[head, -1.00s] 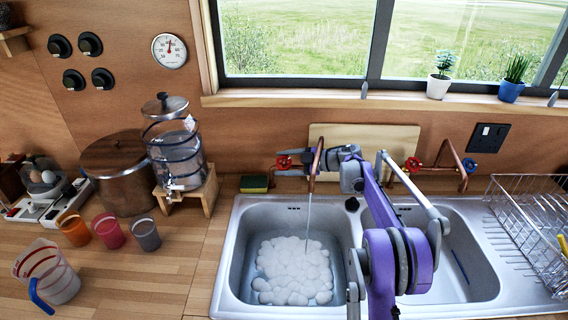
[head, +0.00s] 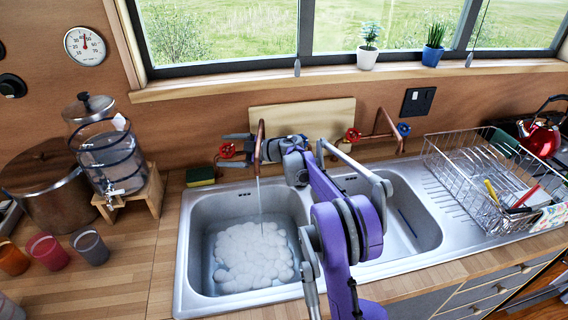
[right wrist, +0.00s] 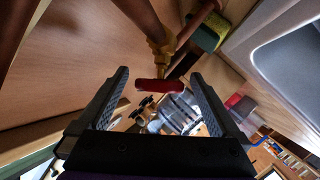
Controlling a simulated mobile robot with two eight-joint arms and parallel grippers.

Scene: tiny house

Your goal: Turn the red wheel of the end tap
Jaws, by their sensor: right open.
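A red wheel (head: 227,150) sits at the left end of the copper tap pipe (head: 259,140) behind the left sink basin (head: 205,210). My right gripper (head: 237,149) is open around this wheel, with one finger on each side. In the right wrist view the red wheel (right wrist: 160,85) appears edge-on between the two open fingers (right wrist: 160,98), with gaps on both sides. A brass valve stem shows behind it. Water runs from this tap into the left basin, onto white rounded items. A second red wheel (head: 353,135) and a blue wheel (head: 403,128) are farther right. My left gripper is not in view.
A sponge (head: 200,176) lies left of the tap. A wooden board (head: 302,117) leans on the wall behind my gripper. A water dispenser (head: 108,160) on a wooden stand is at left, a wire dish rack (head: 470,170) at right. Potted plants stand on the sill.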

